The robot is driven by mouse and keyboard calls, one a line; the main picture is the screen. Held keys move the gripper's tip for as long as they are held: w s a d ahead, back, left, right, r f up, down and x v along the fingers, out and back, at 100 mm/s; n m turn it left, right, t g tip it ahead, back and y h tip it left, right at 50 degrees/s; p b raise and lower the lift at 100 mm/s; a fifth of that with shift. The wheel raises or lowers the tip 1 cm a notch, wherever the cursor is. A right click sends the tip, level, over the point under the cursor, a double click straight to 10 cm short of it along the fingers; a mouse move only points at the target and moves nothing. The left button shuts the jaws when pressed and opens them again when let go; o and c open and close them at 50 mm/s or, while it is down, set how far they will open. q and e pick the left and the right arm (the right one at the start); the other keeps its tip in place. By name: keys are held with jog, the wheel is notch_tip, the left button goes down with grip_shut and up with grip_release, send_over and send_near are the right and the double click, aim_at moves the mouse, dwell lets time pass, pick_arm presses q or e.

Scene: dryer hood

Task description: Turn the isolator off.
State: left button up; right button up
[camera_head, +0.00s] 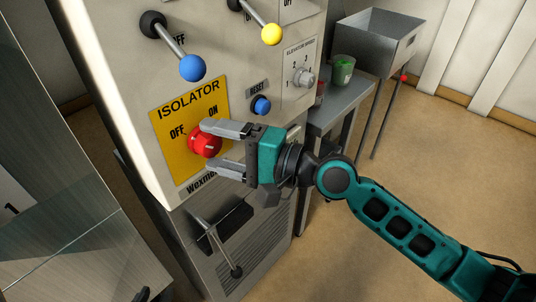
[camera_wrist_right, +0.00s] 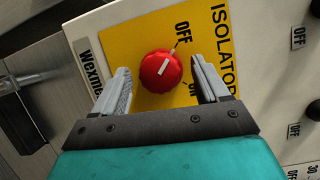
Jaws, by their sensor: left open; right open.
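The isolator is a red round knob (camera_head: 205,142) on a yellow plate (camera_head: 168,120) marked OFF and ON. My right gripper (camera_head: 217,148) is open, with one finger above the knob and one below it. In the right wrist view the knob (camera_wrist_right: 161,71) sits between the two spread fingers (camera_wrist_right: 163,88), with a gap visible on each side. The white bar on the knob's face slants toward the OFF label in that view. I cannot tell whether a finger touches the knob. My left gripper is not seen.
A blue reset button (camera_head: 261,106) sits right of the plate, close to my upper finger. Blue-ended (camera_head: 193,68) and yellow-ended (camera_head: 271,34) levers stick out above. A lower lever (camera_head: 222,248) hangs below. A side table (camera_head: 335,108) holds a green container (camera_head: 342,70).

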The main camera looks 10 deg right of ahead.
jog(key=b+v, duration=0.5)
jog(key=v, duration=0.7)
jog(key=shift+d, duration=0.2)
jog(key=shift+f, duration=0.1)
jog(key=d+f+n+t+h+p, duration=0.1)
jog(key=d+f+n+t+h, duration=0.3)
jog(key=f, duration=0.7)
jog(key=d+f+n+g+h+p, duration=0.15)
jog(key=f+h, duration=0.35)
jog(key=f, duration=0.5)
jog(key=s+f+n+g+h, duration=0.1)
jog(key=s+f+n+h, duration=0.3)
jog(key=s+f, duration=0.2)
notch_tip(320, 180, down, 3)
jog(key=shift+s+d+r+n, duration=0.2)
jog(key=shift+s+d+n, duration=0.1)
jog(key=shift+d+n, duration=0.1)
jog(key=shift+c, duration=0.3)
